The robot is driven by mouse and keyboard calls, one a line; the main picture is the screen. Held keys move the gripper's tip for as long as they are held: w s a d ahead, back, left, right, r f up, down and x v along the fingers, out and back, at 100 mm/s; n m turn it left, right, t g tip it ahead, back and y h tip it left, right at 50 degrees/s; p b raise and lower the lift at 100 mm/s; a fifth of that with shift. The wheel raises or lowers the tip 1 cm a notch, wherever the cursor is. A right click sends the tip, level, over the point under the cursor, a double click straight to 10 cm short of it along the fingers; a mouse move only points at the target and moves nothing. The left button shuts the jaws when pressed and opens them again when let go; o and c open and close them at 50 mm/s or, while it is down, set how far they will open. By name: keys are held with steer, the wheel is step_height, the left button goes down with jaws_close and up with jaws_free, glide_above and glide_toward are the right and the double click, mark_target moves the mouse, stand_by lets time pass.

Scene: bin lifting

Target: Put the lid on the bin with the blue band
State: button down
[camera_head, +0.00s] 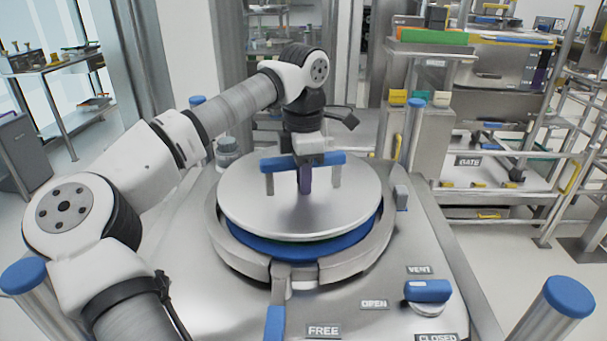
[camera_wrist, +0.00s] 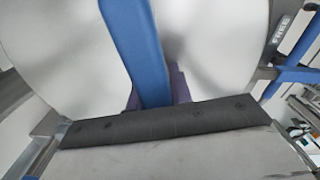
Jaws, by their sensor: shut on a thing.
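The round metal lid (camera_head: 300,214) has a raised blue handle bar (camera_head: 280,162) on two grey posts. My gripper (camera_head: 304,168) is shut on the blue handle, with a purple finger showing below it. The wrist view shows the blue handle (camera_wrist: 138,45) running between the purple fingers (camera_wrist: 180,85). The lid sits over the bin opening, and the blue band (camera_head: 300,249) of the bin shows below its near edge. The lid looks slightly above the band; whether it touches is unclear. The bin's inside is hidden under the lid.
A grey metal collar (camera_head: 240,262) surrounds the bin, with a blue-tipped lever (camera_head: 274,322) at its front. A blue knob (camera_head: 428,291) stands among VENT, OPEN and CLOSED labels. Blue-capped posts (camera_head: 570,297) stand at the corners. A rack with a BATE label (camera_head: 468,161) stands behind right.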

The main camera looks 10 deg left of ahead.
steer(key=shift+f+b, duration=1.3)
steer(key=shift+f, duration=0.65)
steer(key=shift+f, duration=0.2)
steer(key=c, duration=1.2)
jaws_free()
steer(key=shift+o, duration=0.2)
steer(key=shift+f, duration=0.15)
step_height(320, 180, up, 14)
steer(key=shift+r+b, duration=0.1)
steer(key=shift+b, duration=0.4)
steer(key=shift+s, duration=0.1)
